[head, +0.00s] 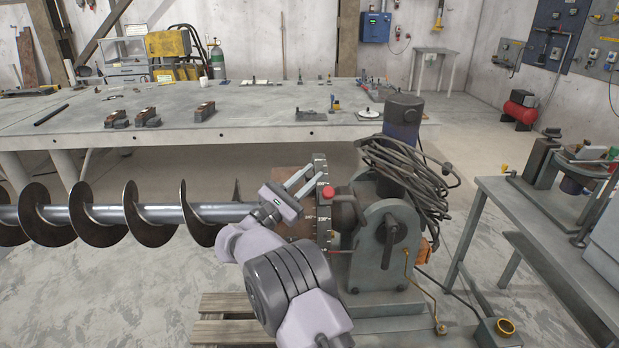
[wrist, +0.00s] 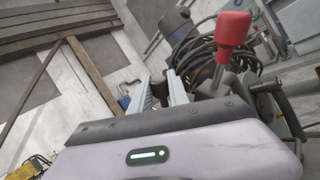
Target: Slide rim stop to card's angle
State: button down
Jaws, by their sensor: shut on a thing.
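The positioner's round faceplate (head: 323,222) stands edge-on at the right end of the auger (head: 160,213), with marks along its rim. My gripper (head: 312,176) reaches the upper left part of this rim. Its two fingers, also seen in the wrist view (wrist: 165,88), are a little apart and closed on a small part at the rim, taken to be the rim stop; the part itself is hardly visible. A red knob (head: 328,192) sits just right of the rim and shows large in the wrist view (wrist: 234,28). I cannot make out an angle card.
The grey positioner housing (head: 385,250) carries a motor and a coil of dark cable (head: 415,170) close right of the rim. A long workbench (head: 240,132) stands behind. A side table (head: 545,225) is at right, a wooden pallet (head: 225,318) below.

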jog(key=c, duration=1.3)
grip_release()
jog(key=shift+o, duration=0.2)
jog(key=shift+a, duration=0.1)
jog(key=p+v, duration=0.3)
jog(key=v, duration=1.4)
jog(key=shift+s+p, duration=0.15)
jog(key=shift+p, duration=0.2)
jog(key=shift+c, duration=0.4)
